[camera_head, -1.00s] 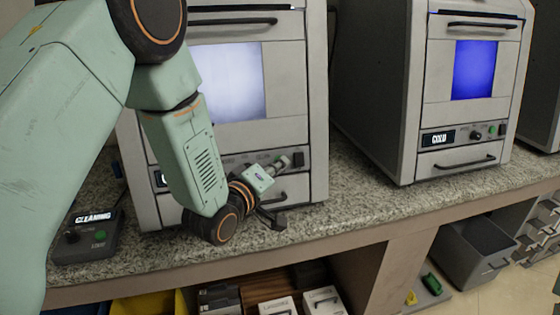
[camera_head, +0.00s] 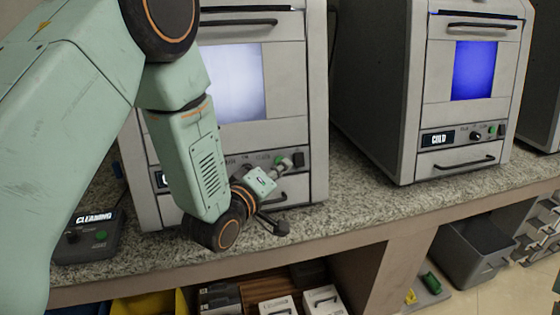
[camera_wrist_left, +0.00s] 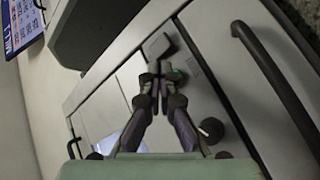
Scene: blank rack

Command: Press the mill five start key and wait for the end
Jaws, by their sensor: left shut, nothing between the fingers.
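The mill (camera_head: 318,110) with a pale lit window stands on the counter in the middle of the head view. A small green key (camera_head: 279,160) is on its lower control panel, partly covered by my gripper. The mill's display is mostly hidden behind my arm. My right gripper is out of view.
A second machine (camera_head: 385,90) with a blue window and a display reading "COLD" stands to the right. A small box (camera_head: 88,240) reading "CLEANING" sits at the left. The mill's drawer handle (camera_wrist_left: 270,75) juts out near my gripper. Bins are below the counter.

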